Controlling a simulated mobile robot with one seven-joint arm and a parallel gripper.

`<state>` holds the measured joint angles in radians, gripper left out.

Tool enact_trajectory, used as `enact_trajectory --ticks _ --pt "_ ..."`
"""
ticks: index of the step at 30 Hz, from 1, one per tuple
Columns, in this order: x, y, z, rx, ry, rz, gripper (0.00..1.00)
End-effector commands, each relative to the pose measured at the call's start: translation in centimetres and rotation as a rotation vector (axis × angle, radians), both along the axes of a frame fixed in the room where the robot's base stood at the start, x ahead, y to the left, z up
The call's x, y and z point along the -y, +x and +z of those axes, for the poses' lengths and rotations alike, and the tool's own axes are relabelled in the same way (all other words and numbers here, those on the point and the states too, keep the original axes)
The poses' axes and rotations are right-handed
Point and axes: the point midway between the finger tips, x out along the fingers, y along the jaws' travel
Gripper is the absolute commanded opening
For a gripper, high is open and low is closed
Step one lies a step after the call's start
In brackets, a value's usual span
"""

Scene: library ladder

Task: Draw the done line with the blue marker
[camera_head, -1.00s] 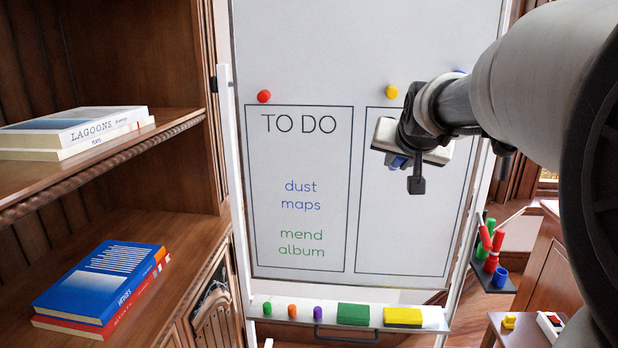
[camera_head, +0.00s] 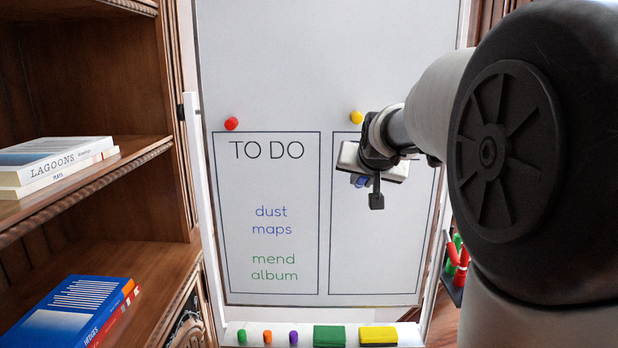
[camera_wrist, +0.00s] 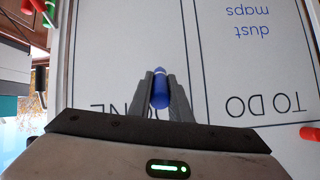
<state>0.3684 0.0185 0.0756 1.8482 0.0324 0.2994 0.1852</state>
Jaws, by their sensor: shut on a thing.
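The whiteboard (camera_head: 290,60) stands ahead with two ruled panels. The left panel reads TO DO, with "dust maps" in blue and "mend album" in green. The right panel (camera_head: 375,255) shows no line on its visible part; its heading is partly hidden by my gripper in the wrist view, where "ONE" shows. My gripper (camera_wrist: 160,95) is shut on the blue marker (camera_wrist: 160,90), which points away from the wrist toward the right panel. A bit of the marker also shows under the hand in the head view (camera_head: 361,182). I cannot tell whether its tip touches the board.
Red (camera_head: 231,124) and yellow (camera_head: 356,118) magnets sit above the panels. The tray (camera_head: 305,326) holds green, orange and purple pieces and green (camera_head: 329,336) and yellow (camera_head: 378,336) blocks. A bookshelf (camera_head: 95,190) stands close at left. A holder with red and green markers (camera_head: 458,262) is at right.

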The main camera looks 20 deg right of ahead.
Motion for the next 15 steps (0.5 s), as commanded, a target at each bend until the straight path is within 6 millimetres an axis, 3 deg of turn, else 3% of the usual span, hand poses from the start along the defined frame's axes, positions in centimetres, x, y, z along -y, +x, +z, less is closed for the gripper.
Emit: enact_trajectory --ticks 15 --pt "0.20 0.70 0.05 0.000 0.001 -0.001 0.00"
